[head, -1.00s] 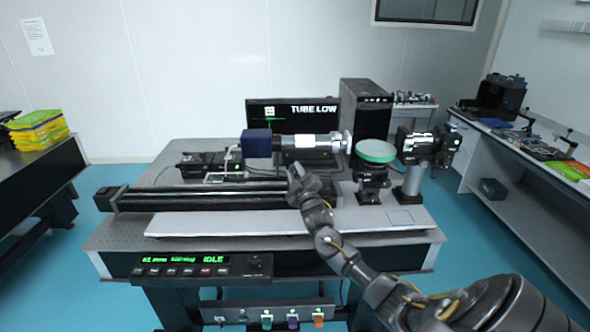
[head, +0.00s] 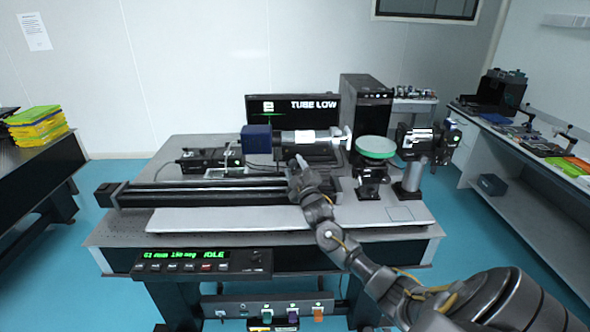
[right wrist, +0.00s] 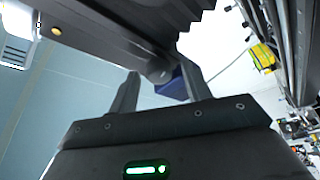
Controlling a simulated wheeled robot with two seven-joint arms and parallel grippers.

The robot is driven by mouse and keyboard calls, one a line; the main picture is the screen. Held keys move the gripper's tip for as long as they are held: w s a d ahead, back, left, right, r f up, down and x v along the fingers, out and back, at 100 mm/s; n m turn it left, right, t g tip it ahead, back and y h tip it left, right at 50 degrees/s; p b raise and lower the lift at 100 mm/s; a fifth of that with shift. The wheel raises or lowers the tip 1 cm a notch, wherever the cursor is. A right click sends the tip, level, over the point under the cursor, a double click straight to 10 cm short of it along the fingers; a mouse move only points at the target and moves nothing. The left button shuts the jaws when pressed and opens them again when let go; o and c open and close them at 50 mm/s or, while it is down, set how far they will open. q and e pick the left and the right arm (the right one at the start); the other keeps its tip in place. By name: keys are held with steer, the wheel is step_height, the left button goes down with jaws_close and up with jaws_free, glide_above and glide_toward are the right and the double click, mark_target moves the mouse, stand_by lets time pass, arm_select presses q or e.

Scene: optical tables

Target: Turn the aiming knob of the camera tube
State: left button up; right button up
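The camera tube (head: 305,137) lies level on the bench, silver and dark, with a dark blue block (head: 256,139) at its left end. My right gripper (head: 299,163) is just in front of and below the tube. In the right wrist view my right gripper (right wrist: 158,72) has its two fingers apart, with a small dark round knob (right wrist: 160,75) between the tips and visible gaps beside it. The blue block (right wrist: 172,86) shows behind the fingers. The monitor (head: 293,110) reads TUBE LOW. My left gripper is not in view.
A green-rimmed disc (head: 376,146) stands on a mount right of the tube. A long black rail (head: 215,192) crosses the bench front. A control panel (head: 200,263) with a green readout ending in IDLE hangs at the front edge. Side benches stand left and right.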

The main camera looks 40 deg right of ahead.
steer(key=b+v, duration=0.3)
steer(key=v, duration=0.7)
steer(key=shift+s, duration=0.35)
steer(key=shift+a+f, duration=0.15)
steer(key=shift+f, duration=0.05)
